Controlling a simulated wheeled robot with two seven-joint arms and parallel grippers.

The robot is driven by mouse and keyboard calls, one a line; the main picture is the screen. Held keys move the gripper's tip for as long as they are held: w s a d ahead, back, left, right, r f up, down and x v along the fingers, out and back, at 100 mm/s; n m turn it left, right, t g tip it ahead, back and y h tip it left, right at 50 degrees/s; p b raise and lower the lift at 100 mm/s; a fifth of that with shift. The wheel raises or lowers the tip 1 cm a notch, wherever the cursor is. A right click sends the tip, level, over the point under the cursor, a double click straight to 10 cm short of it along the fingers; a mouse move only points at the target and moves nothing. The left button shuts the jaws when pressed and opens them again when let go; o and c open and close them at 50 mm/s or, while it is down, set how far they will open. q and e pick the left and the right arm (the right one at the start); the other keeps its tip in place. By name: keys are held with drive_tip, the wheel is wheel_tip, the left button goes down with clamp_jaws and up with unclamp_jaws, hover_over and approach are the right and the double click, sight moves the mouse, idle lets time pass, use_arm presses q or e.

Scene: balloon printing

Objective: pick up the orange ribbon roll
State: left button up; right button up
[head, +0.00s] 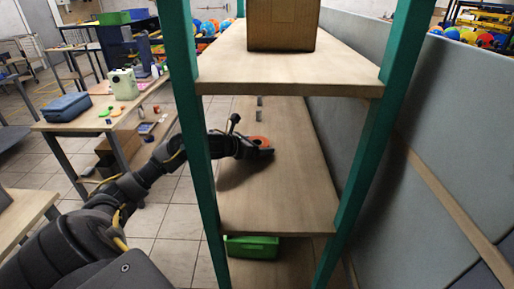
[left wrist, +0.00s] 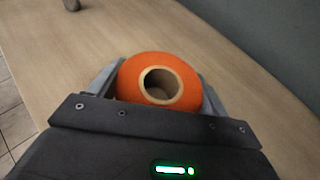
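The orange ribbon roll (head: 260,141) is on the right side of my left gripper, over the middle shelf board. In the left wrist view the roll (left wrist: 190,72) shows its round pale core hole facing the camera. My left gripper (head: 264,150) has one grey finger on each side of the roll, and in the wrist view (left wrist: 160,85) both fingers lie close against it with no clear gap. It looks shut on the roll. Whether the roll's underside touches the board is hidden. My right gripper is not in view.
The middle shelf board (head: 285,195) is mostly clear, with small grey pieces (head: 259,108) farther back. Green shelf posts (head: 205,185) stand at both front corners. A cardboard box (head: 283,25) sits on the upper board, a green bin (head: 251,246) below. A grey partition (head: 430,140) borders the right.

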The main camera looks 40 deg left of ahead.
use_arm(q)
drive_tip(key=shift+c, duration=1.4)
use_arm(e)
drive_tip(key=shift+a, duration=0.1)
use_arm(q)
drive_tip(key=shift+r, duration=0.55)
drive_tip(key=r, duration=0.1)
drive_tip(key=r+b, duration=0.1)
drive_tip(key=shift+s+a+r, duration=0.15)
drive_tip(key=shift+s+r, duration=0.05)
drive_tip(key=shift+r, duration=0.1)
drive_tip(key=s+r, duration=0.1)
drive_tip(key=r, duration=0.1)
drive_tip(key=s+r+b, duration=0.1)
drive_tip(key=s+r, duration=0.1)
drive_tip(key=shift+s+a+r, duration=0.1)
drive_tip(key=shift+s+a, duration=0.05)
drive_tip(key=shift+s, duration=0.15)
drive_tip(key=d+r+b+v, duration=0.1)
drive_tip(key=d+b+v, duration=0.1)
drive_tip(key=b+v, duration=0.4)
drive_tip(key=v, duration=0.5)
drive_tip(key=shift+a, duration=0.3)
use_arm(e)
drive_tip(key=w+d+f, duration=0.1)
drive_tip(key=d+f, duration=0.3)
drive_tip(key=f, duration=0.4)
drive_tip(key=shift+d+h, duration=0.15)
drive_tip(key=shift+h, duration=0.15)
